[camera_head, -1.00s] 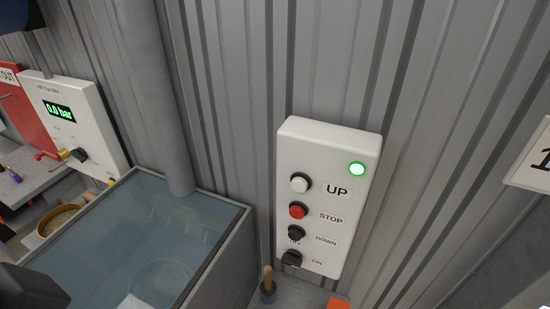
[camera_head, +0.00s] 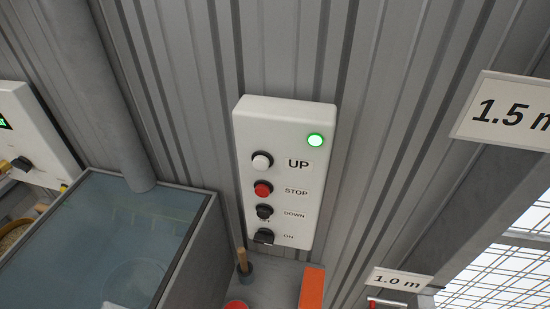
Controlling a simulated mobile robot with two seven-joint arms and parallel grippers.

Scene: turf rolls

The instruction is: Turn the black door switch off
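The white door control box (camera_head: 284,125) is on the corrugated wall near the middle of the head view. Its black switch (camera_head: 264,236) is at the bottom, beside the ON label (camera_head: 288,237). Above it are a black DOWN button (camera_head: 265,212), a red STOP button (camera_head: 263,189) and a white UP button (camera_head: 262,161). A green light (camera_head: 315,140) glows at the top right of the box. Neither of my grippers shows now.
A grey tank with a glassy top (camera_head: 95,235) stands left of the box, beside a vertical pipe (camera_head: 105,90). Below the box are a wooden handle (camera_head: 242,260) and an orange block (camera_head: 312,288). Signs reading 1.5 m (camera_head: 508,112) and 1.0 m (camera_head: 398,281) are at right.

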